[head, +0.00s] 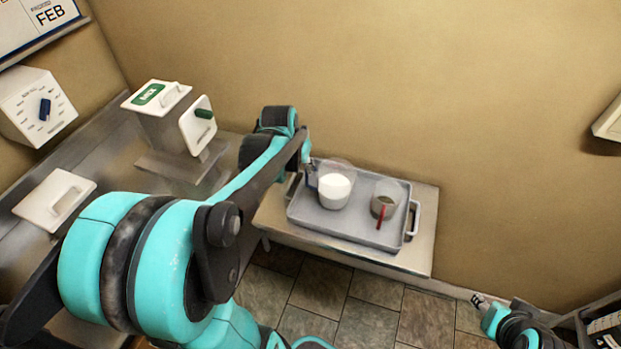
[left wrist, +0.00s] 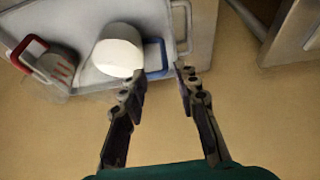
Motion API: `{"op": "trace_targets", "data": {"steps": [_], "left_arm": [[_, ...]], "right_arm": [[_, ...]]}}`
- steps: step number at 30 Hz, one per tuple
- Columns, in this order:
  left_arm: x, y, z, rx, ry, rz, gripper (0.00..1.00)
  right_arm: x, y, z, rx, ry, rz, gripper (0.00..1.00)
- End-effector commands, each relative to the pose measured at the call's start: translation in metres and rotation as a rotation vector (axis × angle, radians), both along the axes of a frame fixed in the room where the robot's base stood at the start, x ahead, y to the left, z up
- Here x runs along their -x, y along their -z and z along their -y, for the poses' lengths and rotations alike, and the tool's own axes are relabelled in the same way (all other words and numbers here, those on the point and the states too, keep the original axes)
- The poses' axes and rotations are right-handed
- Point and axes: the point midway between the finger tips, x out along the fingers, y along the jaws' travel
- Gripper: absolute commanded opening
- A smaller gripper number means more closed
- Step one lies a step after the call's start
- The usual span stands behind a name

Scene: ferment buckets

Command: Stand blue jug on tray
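The blue jug (head: 334,190) is a clear jug with white contents and a blue handle. It stands upright on the left part of the grey tray (head: 362,234). In the left wrist view the jug (left wrist: 118,52) shows its white contents, with its blue handle (left wrist: 156,58) just beyond my fingertips. My left gripper (head: 306,155) is at the handle side of the jug; in the left wrist view its fingers (left wrist: 160,73) are apart with nothing between them. My right gripper (head: 478,300) is low at the right, far from the tray, its fingers too small to judge.
A clear jug with a red handle (head: 384,198) stands on the tray, right of the blue jug. The tray lies on a low table (head: 424,250) against the wall.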

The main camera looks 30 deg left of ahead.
Motion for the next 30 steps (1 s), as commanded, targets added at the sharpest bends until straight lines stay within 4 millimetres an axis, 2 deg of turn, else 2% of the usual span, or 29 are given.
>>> {"op": "trace_targets", "data": {"steps": [4, 8, 12, 15, 21, 30], "left_arm": [[0.019, -0.017, 0.044, -0.016, 0.044, 0.032, 0.3], [0.05, -0.031, 0.097, -0.035, 0.102, 0.084, 0.3], [0.086, -0.034, 0.142, -0.044, 0.162, 0.145, 0.3], [0.106, -0.031, 0.163, -0.045, 0.196, 0.179, 0.3], [0.126, -0.025, 0.181, -0.044, 0.229, 0.217, 0.3], [0.126, -0.025, 0.182, -0.043, 0.23, 0.22, 0.3]], "right_arm": [[0.0, 0.0, 0.0, 0.0, 0.0, 0.0, 0.4], [0.0, 0.0, 0.0, 0.0, 0.0, 0.0, 0.4], [0.0, 0.0, 0.0, 0.0, 0.0, 0.0, 0.4], [0.0, 0.0, 0.0, 0.0, 0.0, 0.0, 0.4], [0.0, 0.0, 0.0, 0.0, 0.0, 0.0, 0.4], [0.0, 0.0, 0.0, 0.0, 0.0, 0.0, 0.4]]}}
